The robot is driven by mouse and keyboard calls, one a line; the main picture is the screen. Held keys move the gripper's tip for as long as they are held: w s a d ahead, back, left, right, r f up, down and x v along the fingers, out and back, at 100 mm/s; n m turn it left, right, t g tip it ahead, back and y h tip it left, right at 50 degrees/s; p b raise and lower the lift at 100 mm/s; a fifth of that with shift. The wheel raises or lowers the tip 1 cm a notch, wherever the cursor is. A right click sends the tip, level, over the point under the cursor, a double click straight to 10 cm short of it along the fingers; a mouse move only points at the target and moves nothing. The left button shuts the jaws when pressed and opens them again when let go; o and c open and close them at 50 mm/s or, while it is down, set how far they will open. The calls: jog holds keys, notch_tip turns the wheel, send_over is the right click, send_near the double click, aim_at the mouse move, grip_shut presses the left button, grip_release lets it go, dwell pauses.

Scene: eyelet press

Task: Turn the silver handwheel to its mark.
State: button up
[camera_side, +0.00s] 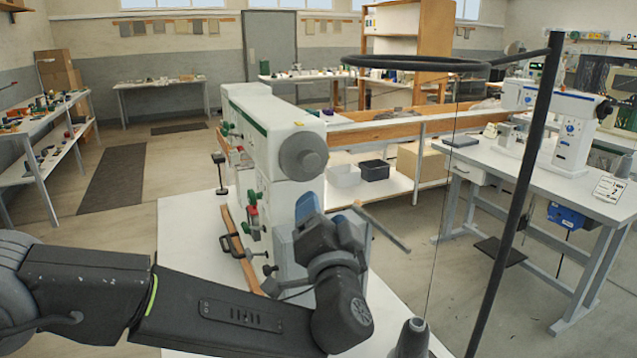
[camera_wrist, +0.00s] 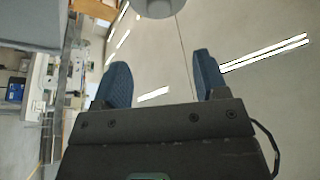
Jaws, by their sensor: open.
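The grey, silver-looking handwheel (camera_side: 303,155) is a round disc on the near end of the white machine (camera_side: 262,118) in the side view. A rounded grey shape at the top edge of the wrist view (camera_wrist: 158,8) looks like part of the wheel, mostly cut off. My gripper (camera_side: 308,207) is just below the wheel in the side view, its blue-padded fingers pointing up. In the wrist view my gripper (camera_wrist: 160,75) has its fingers spread with nothing between them. The fingers look apart from the wheel. I cannot make out a mark on the wheel.
Red and green knobs (camera_side: 252,208) and a black handle (camera_side: 232,243) sit along the machine's left side. A dark post with a ring (camera_side: 520,190) and a grey cone (camera_side: 411,340) stand at the near right.

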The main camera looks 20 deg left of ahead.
aim_at(311, 164)
jog(key=w+a+r, duration=0.1)
jog(key=w+a, duration=0.1)
jog(key=w, duration=0.1)
jog(key=w+a+r+m+h, duration=0.1)
jog(key=w+a, duration=0.1)
jog(key=w, duration=0.2)
jog(key=w+a+r+m, duration=0.1)
jog(key=w+a, duration=0.1)
jog(key=w, duration=0.2)
jog(key=shift+w+a+r+h, duration=0.15)
jog(key=shift+w+a+h, duration=0.1)
jog(key=shift+h, duration=0.05)
jog(key=c, duration=0.9)
jog(key=shift+d+n+y, duration=0.1)
jog(key=shift+n+y, duration=1)
jog(key=shift+n, duration=1)
